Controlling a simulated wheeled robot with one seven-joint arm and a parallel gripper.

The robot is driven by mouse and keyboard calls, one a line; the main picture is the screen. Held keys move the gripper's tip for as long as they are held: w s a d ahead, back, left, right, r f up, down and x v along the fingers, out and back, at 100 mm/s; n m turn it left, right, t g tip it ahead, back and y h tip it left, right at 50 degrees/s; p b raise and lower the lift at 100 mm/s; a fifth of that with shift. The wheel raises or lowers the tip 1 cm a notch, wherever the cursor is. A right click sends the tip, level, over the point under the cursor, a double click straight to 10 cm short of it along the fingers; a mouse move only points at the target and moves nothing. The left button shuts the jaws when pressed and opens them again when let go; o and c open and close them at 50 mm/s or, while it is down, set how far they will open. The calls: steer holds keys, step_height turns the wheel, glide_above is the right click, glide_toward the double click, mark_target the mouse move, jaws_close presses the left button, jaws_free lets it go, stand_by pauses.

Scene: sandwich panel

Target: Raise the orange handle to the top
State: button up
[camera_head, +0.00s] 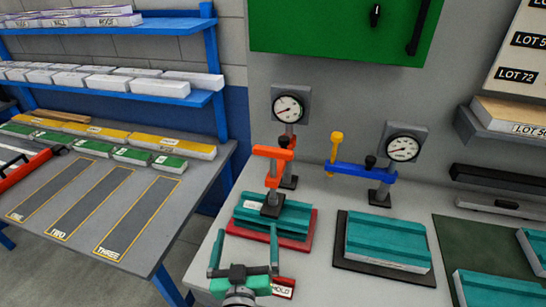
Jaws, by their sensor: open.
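The orange handle (270,153) is on the left press, behind and above my gripper. Its orange arm reaches left from the post under a round gauge, and an orange vertical part goes down to a dark pad on a teal block (290,220). My gripper (246,238) is at the lower middle, in front of the teal block. Its two teal fingers are spread apart with nothing between them. It looks apart from the handle.
The right press has a blue arm (355,170) with a yellow upright grip (336,146). A teal block (388,243) lies below it. A red HOLD tag (284,287) is beside my gripper. A green panel (340,28) hangs above; shelves stand left and right.

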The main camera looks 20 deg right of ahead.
mark_target(272, 155)
steer(key=w+d+r+m+g+h, duration=0.1)
steer(key=w+d+r+m+h, duration=0.15)
steer(key=r, duration=0.45)
steer(key=w+d+r+m+h, duration=0.2)
steer(key=d+r+m, duration=0.1)
steer(key=r, duration=0.5)
steer(key=x, duration=1)
steer(key=shift+d+f, duration=0.25)
steer(key=shift+f, duration=0.05)
steer(key=c, duration=1.4)
steer(key=shift+r, duration=2.45)
steer(key=o, duration=1.4)
steer(key=shift+r, duration=0.1)
